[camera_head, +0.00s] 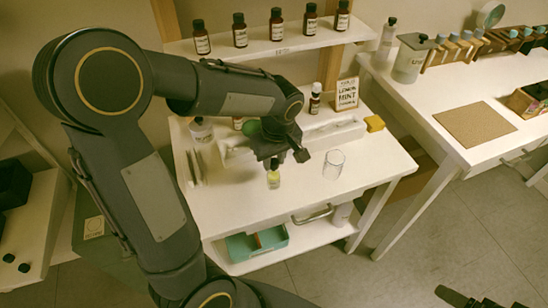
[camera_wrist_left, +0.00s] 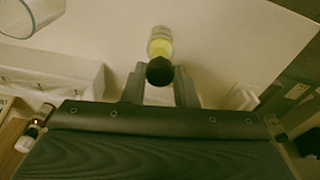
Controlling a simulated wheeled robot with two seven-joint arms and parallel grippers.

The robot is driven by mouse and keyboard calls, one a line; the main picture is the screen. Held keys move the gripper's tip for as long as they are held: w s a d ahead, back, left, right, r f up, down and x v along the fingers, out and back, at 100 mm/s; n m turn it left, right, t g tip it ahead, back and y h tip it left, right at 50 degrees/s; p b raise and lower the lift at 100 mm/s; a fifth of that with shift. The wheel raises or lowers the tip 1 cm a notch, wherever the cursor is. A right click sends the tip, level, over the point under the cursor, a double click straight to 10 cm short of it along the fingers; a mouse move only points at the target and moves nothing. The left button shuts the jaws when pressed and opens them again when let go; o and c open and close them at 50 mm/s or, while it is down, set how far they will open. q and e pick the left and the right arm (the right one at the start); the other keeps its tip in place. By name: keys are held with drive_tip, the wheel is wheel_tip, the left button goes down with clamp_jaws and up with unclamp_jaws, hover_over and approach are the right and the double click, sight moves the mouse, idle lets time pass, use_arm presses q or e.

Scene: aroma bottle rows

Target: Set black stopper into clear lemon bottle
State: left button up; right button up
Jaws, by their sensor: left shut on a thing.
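The clear lemon bottle (camera_head: 273,181) stands upright on the white table near its front edge, with yellow liquid inside. It also shows in the left wrist view (camera_wrist_left: 160,43), just beyond the black stopper (camera_wrist_left: 160,70). My left gripper (camera_head: 274,162) is directly over the bottle. In the left wrist view the stopper is between the two fingers (camera_wrist_left: 159,88), shut on it. The stopper is lined up with the bottle's top and hides its mouth, so I cannot tell whether it is seated. My right gripper (camera_head: 478,299) shows partly at the lower right edge; its jaw state is unclear.
An empty glass beaker (camera_head: 333,164) stands right of the bottle. Behind are a white tray (camera_head: 235,153), a lemon mint card (camera_head: 347,93), a small brown bottle (camera_head: 315,98) and a yellow block (camera_head: 375,123). Several brown bottles line the shelf (camera_head: 270,46). The table's front right is clear.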

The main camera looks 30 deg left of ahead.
sight(275, 165)
use_arm(q)
drive_tip(key=shift+f+b, duration=0.4)
drive_tip(key=shift+f, duration=0.15)
drive_tip(key=o, duration=1)
drive_tip(key=shift+r, duration=0.1)
drive_tip(key=shift+o, duration=0.2)
drive_tip(key=r, duration=0.7)
drive_tip(key=shift+s+d+r+p, duration=0.25)
drive_tip(key=shift+d+r+p, duration=0.05)
drive_tip(key=shift+d+r, duration=0.1)
drive_tip(key=s+d+m+t+h, duration=0.3)
drive_tip(key=s+m, duration=0.6)
drive_tip(key=s, duration=0.7)
drive_tip(key=shift+s+r+m+t+h+p, duration=0.15)
drive_tip(key=shift+m+t+h+p, duration=0.2)
drive_tip(key=shift+t+h, duration=0.6)
